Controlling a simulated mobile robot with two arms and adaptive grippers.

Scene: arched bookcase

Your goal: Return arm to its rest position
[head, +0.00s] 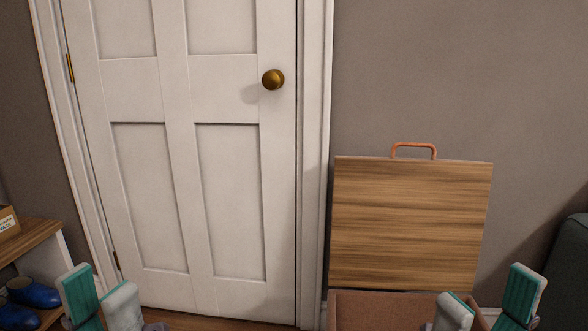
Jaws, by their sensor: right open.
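My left gripper (98,285) is at the bottom left of the head view, in front of the white door. Its teal-padded fingers point up and stand apart, with nothing between them. My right gripper (490,285) is at the bottom right, in front of the open box. Its fingers are spread wide and hold nothing. Both wrists and most of both arms are cut off by the bottom edge of the view.
A box (380,308) stands against the wall with its wooden lid (410,222) raised. A shelf (28,240) with blue shoes (33,293) is at the left. A dark green piece of furniture (570,270) is at the right. The white door (190,150) is closed.

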